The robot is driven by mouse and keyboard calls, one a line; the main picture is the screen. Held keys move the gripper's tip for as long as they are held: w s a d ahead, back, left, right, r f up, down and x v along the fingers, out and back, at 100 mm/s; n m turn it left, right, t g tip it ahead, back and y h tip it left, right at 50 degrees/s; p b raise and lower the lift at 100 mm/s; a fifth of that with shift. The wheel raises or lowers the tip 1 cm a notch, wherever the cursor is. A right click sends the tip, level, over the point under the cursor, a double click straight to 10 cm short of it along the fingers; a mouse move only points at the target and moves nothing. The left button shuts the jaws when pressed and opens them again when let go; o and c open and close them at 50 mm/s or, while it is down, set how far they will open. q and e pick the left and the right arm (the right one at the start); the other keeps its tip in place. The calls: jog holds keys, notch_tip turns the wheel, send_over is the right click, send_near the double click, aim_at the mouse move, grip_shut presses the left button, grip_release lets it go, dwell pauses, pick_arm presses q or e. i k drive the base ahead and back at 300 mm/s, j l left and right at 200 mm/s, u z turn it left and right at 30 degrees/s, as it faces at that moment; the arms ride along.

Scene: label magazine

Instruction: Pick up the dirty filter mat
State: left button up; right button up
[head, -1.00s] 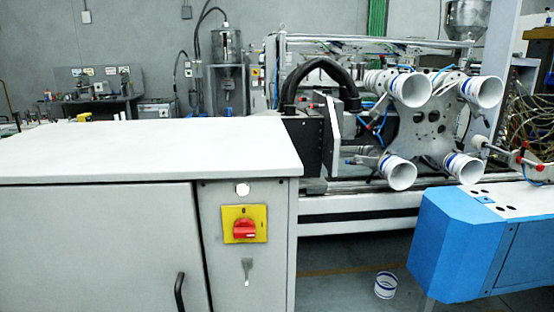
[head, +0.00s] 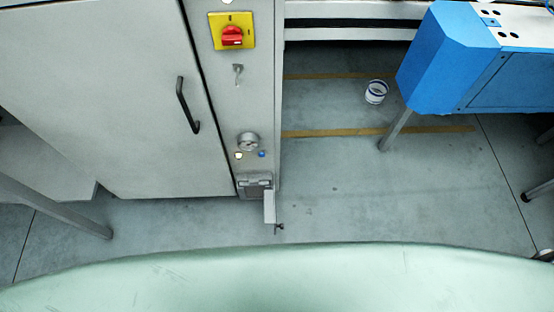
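I cannot make out a dirty filter mat for certain. Low on the grey cabinet's narrow right panel is a small grey housing (head: 255,186) with a darker face. A light grey flap (head: 269,206) stands out from its lower right, with a small dark catch at its end. What is inside the housing is too small to tell. Neither of my grippers is in view.
The grey cabinet (head: 120,90) has a black door handle (head: 188,105), a red rotary switch (head: 232,36) and a round gauge (head: 248,142). A blue machine (head: 440,60) stands at the right. A white cup-like part (head: 376,92) lies on the open floor (head: 350,190).

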aim_at(254, 188)
jog(key=k+l+u, duration=0.1)
jog(key=l+u, duration=0.15)
jog(key=l, duration=0.15)
jog(key=k+l+u, duration=0.1)
jog(key=l+u, duration=0.15)
jog(key=l, duration=0.15)
jog(key=k+l+u, duration=0.25)
jog(key=l+u, duration=0.25)
jog(key=l, duration=0.25)
jog(key=k, duration=0.05)
